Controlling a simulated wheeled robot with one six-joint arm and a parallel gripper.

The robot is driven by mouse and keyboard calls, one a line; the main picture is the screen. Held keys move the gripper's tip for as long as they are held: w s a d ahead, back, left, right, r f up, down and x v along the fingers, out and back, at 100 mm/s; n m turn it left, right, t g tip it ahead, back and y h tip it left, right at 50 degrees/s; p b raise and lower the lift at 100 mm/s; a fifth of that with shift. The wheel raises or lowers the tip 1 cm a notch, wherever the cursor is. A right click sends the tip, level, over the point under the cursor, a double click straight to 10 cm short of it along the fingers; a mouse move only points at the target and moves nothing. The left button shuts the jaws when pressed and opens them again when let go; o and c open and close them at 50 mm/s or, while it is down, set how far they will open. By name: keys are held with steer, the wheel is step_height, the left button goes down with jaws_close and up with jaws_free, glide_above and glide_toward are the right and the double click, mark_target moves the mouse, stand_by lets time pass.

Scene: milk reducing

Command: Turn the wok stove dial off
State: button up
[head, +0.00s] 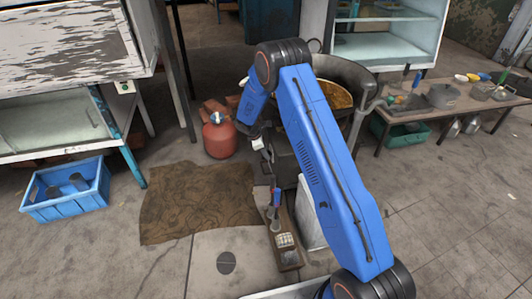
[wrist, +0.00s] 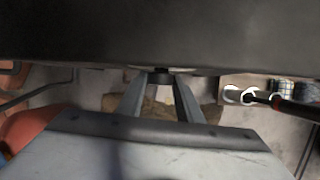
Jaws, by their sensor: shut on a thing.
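The wok stove (head: 284,158) stands in the middle of the head view, with a big wok (head: 350,76) of orange-brown content on top. My blue arm crosses in front and hides much of it. My gripper (head: 259,143) is at the stove's left front side. In the wrist view my gripper's two fingers (wrist: 161,84) close on a small dark dial (wrist: 160,77) under the stove's dark edge (wrist: 160,35). The dial's marking cannot be seen, and the dial cannot be made out in the head view.
A red gas cylinder (head: 219,136) stands just left of my gripper. A brown mat (head: 195,200) and a narrow board with tools (head: 287,256) lie in front. A blue crate (head: 70,205) is at left, and a low table (head: 425,125) with pots is at right.

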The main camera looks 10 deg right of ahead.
steer(key=shift+s+f+m+t+h, duration=0.3)
steer(key=shift+m+t, duration=0.2)
steer(key=shift+t, duration=1.55)
steer(key=shift+s+f+m+t+h, duration=0.3)
steer(key=shift+m+t, duration=0.2)
steer(key=shift+t, duration=1.6)
steer(key=shift+s+f+m+t+h, duration=0.2)
steer(key=shift+s+m+t, duration=0.25)
steer(key=shift+t, duration=1.6)
steer(key=shift+w, duration=0.1)
steer(key=o, duration=1)
steer(key=shift+o, duration=0.2)
steer(key=shift+r, duration=0.1)
steer(key=shift+w+r, duration=0.1)
